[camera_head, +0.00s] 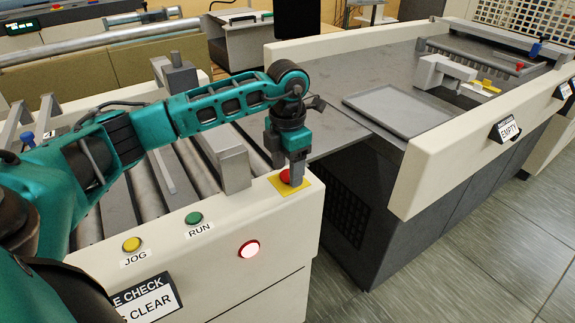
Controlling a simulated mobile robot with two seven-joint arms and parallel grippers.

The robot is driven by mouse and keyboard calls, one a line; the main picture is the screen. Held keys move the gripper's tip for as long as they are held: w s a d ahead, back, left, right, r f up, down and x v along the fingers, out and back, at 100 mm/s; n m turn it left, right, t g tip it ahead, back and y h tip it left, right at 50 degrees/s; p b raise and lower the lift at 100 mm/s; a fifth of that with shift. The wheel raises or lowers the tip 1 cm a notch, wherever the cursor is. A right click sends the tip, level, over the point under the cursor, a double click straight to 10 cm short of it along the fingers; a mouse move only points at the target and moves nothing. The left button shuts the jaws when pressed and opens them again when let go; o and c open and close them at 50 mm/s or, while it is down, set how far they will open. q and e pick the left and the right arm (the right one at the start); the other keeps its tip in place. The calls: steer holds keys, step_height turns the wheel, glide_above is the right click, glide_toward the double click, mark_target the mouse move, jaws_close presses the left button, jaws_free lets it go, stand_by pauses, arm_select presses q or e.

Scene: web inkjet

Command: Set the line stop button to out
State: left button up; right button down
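The red line stop button (285,177) sits on a yellow plate on the top right corner of the near machine's white panel. My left gripper (295,173) points down over this plate, its tip right at the button and covering its right part. I cannot tell whether it touches the button, or whether the fingers are apart or closed. Whether the button stands in or out is also hidden. My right gripper is not in view.
A yellow JOG button (132,244), a green RUN button (194,218) and a lit red lamp (249,249) are on the same panel. Metal rollers and a grey upright block (234,168) lie behind. A grey tray (398,109) rests on the right machine.

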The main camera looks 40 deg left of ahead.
mark_target(288, 174)
arm_select(q)
jaws_close()
stand_by(0.3)
steer(key=shift+r, duration=0.1)
steer(key=shift+r+p, duration=0.4)
steer(key=shift+r, duration=0.25)
steer(key=shift+f, duration=0.1)
steer(key=shift+o, duration=0.8)
jaws_free()
step_height(288, 174, up, 13)
steer(key=shift+f, duration=0.15)
